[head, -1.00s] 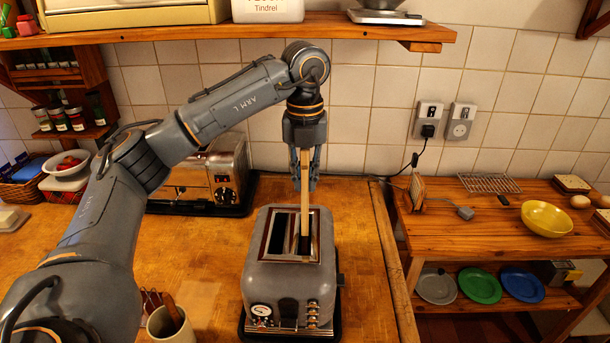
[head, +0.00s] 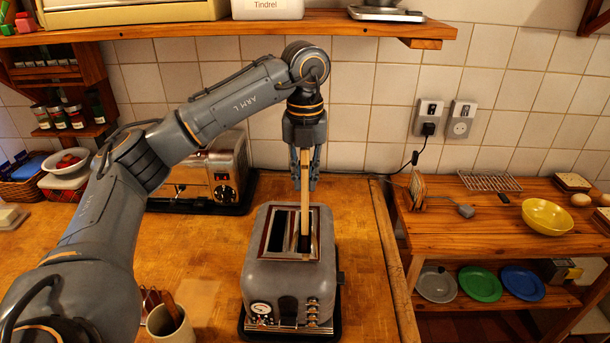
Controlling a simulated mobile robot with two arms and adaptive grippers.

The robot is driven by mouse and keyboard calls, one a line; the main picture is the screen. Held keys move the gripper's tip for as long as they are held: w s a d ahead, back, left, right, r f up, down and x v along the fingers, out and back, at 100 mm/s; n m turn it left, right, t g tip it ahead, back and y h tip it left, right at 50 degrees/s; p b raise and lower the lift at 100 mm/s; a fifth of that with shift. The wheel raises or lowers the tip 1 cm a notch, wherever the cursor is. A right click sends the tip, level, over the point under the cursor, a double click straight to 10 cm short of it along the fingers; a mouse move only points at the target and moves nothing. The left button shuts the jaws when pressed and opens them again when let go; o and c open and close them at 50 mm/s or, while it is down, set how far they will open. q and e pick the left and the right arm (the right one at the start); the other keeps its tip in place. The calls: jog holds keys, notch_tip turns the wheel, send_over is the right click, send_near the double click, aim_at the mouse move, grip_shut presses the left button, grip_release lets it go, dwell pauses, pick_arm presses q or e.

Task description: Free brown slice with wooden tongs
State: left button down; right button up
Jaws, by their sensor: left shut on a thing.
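My left gripper (head: 304,184) is above the grey toaster (head: 290,282), pointing down, shut on pale wooden tongs (head: 305,205). The tongs stand nearly upright, and their lower end reaches into the toaster's right slot. Something dark shows at the tongs' lower end in that slot; I cannot tell whether it is the brown slice or whether the tongs grip it. The left slot looks dark, with no slice clearly visible. The toaster stands on a dark tray on the wooden counter. My right gripper is not in view.
A second, chrome toaster (head: 205,180) stands behind left. A cup with utensils (head: 170,322) is at the front left. The wooden shelf (head: 340,24) overhangs behind.

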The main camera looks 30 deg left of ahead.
pick_arm(q)
jog(key=shift+f, duration=0.45)
dwell(0.9)
notch_tip(320, 180, up, 8)
jog(key=p, duration=0.6)
jog(key=shift+r, duration=0.2)
notch_tip(320, 180, up, 5)
jog(key=p, duration=0.4)
jog(key=shift+f, duration=0.2)
dwell(0.5)
